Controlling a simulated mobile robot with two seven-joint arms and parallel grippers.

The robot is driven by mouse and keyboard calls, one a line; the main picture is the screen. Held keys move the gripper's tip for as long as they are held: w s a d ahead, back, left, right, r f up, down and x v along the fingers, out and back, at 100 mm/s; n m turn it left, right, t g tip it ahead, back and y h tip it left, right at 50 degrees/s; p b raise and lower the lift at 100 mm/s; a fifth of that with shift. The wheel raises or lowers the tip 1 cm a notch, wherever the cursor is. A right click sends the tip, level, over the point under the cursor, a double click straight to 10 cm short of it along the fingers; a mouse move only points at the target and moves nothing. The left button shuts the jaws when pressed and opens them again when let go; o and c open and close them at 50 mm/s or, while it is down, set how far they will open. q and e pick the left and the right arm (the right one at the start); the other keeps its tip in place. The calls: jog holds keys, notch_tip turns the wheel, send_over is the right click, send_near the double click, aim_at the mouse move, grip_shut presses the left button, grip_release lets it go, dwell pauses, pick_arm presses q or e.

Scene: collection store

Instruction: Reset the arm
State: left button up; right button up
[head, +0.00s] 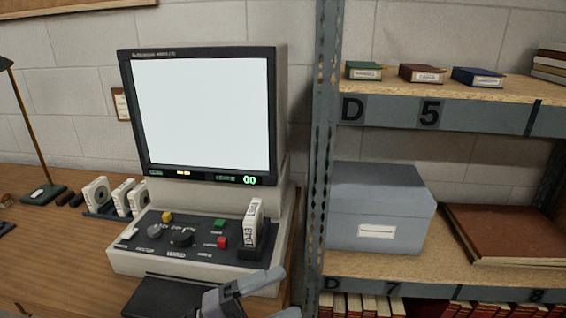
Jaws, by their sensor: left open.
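My left gripper (262,296) shows at the bottom centre of the head view, in front of the microfilm reader (200,257). Its jaws are open, with nothing visible between them. The lower part of the gripper and its arm are cut off by the picture's bottom edge. The reader has a lit blank screen (203,115) and a control panel with coloured buttons. A white labelled cartridge (254,222) stands upright in a dark holder at the right of the panel. My right gripper is out of view.
A metal shelf post (322,150) stands right of the reader. The shelves hold small boxes, a grey-blue box (378,205) and a brown folder (510,232). Several white cartridges (97,193) and a lamp (42,193) stand on the wooden desk (50,250) at left.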

pick_arm(q)
jog(key=s+a+f+n+t+y, duration=0.2)
jog(key=a+f+n+t+y, duration=0.95)
jog(key=n, duration=0.85)
jog(key=s+a+f+n+g+y, duration=0.6)
jog(key=s+a+f+g, duration=0.1)
jog(key=s+f, duration=0.4)
jog(key=shift+s+a+f+p, duration=0.3)
jog(key=shift+a+f+p, duration=0.1)
jog(key=shift+f, duration=0.45)
